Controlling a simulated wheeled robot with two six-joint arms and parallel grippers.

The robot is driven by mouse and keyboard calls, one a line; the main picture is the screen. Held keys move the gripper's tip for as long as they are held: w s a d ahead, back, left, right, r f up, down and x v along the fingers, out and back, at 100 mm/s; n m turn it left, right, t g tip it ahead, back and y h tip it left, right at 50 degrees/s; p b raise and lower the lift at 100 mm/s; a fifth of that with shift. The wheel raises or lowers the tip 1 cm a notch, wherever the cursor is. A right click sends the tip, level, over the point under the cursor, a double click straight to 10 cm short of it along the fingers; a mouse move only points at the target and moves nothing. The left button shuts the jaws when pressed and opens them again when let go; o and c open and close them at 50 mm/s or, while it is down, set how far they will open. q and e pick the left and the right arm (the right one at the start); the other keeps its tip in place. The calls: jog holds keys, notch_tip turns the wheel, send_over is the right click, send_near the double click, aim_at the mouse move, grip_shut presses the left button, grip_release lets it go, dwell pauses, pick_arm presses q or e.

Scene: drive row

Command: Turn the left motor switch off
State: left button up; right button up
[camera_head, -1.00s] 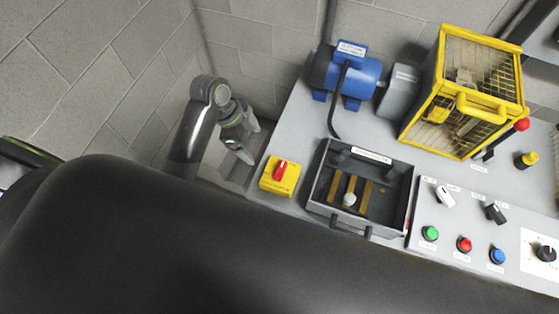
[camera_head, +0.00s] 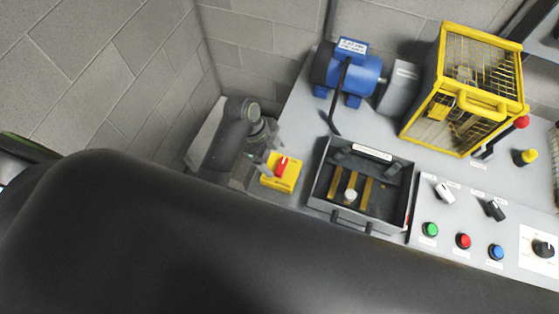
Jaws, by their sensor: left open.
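The left motor switch is a yellow box (camera_head: 290,184) with a red knob (camera_head: 282,168), at the left end of the grey bench in the head view. The red knob is partly covered by a gripper finger, so its exact setting is hard to tell. My left gripper (camera_head: 272,162) is open, its fingers at the upper left side of the knob. I cannot tell whether they touch it. The blue motor (camera_head: 347,75) stands further back on the bench. My right gripper is not in view.
An open dark box (camera_head: 360,190) stands just right of the switch. A yellow mesh cage (camera_head: 463,90) is at the back right. A panel with coloured buttons and knobs (camera_head: 464,241) lies to the right. Block walls close off the back and left.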

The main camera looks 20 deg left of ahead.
aim_at(281, 165)
pick_arm(q)
jog(key=shift+p+x, duration=0.3)
jog(key=shift+x, duration=2.1)
jog(key=shift+w, duration=0.1)
jog(key=c, duration=1)
